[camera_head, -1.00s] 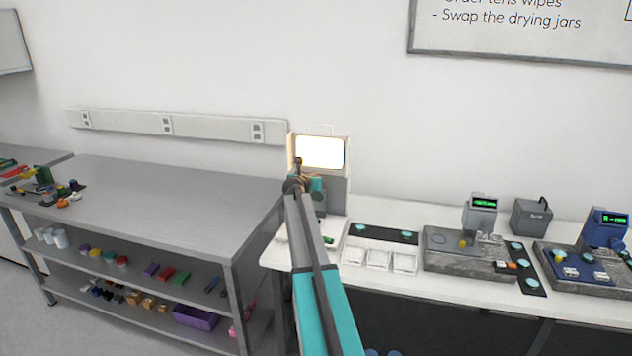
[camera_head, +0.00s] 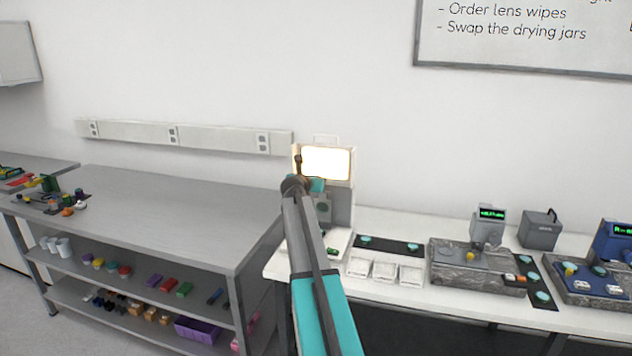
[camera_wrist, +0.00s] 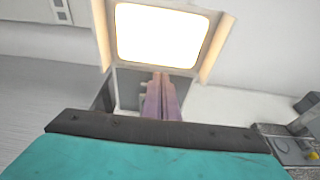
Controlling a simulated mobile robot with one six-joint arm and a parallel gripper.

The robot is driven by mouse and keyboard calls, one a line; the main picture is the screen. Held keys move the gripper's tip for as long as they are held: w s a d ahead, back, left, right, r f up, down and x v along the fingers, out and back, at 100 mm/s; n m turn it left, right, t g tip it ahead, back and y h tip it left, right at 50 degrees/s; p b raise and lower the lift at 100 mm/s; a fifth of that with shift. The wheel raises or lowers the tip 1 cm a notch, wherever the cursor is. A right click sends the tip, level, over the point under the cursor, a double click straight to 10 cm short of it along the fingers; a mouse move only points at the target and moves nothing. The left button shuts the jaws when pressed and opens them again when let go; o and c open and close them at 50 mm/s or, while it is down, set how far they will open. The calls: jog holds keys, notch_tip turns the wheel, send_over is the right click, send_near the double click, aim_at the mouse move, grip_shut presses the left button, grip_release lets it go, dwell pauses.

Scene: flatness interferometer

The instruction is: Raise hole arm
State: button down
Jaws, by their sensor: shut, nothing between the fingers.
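The flatness interferometer appears to be the upright grey device with a bright lit screen (camera_head: 325,163), standing at the left end of the white bench. The lit screen (camera_wrist: 162,35) fills the upper middle of the wrist view, with a grey body below it. My gripper (camera_wrist: 163,80) shows there as two narrow purplish fingers together, in front of the grey body below the screen. I cannot tell whether they touch it. In the head view my arm covers part of the device's front. I cannot make out the hole arm.
White pads (camera_head: 385,271) and a dark strip with teal discs (camera_head: 393,246) lie right of the device. Two instruments with green displays (camera_head: 491,213) stand farther right, with a grey box (camera_head: 540,230) between. A grey workbench (camera_head: 170,210) stands left, its top mostly bare.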

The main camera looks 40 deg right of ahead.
jog(key=s+a+f+m+g+y, duration=0.1)
jog(key=a+f+m+y, duration=0.3)
jog(key=a+f, duration=0.75)
jog(key=s+a+f+m+g+y, duration=0.1)
jog(key=s+a+f+m, duration=0.1)
jog(key=a+f+m, duration=0.7)
jog(key=s+a+f+m+g+y, duration=0.2)
jog(key=s+a+f+m, duration=0.1)
jog(key=s+a+f, duration=0.65)
jog(key=s+a+f+m+g+y, duration=0.15)
jog(key=s+a+f, duration=0.25)
jog(key=a+f, duration=0.55)
jog(key=s+a+f+m+g+y, duration=0.1)
jog(key=s+a+f+m+y, duration=0.45)
jog(key=a, duration=0.85)
jog(key=s+a+f+g+b, duration=0.3)
jog(key=s+f, duration=0.9)
jog(key=s, duration=0.4)
jog(key=s+a+f+m+g+h+b, duration=0.1)
jog(key=s+a+f+g+b, duration=0.2)
jog(key=s+f, duration=0.9)
jog(key=s+g+b, duration=0.1)
jog(key=s, duration=0.3)
jog(key=shift+f+b, duration=0.35)
jog(key=shift+b, duration=0.05)
jog(key=shift+s, duration=0.1)
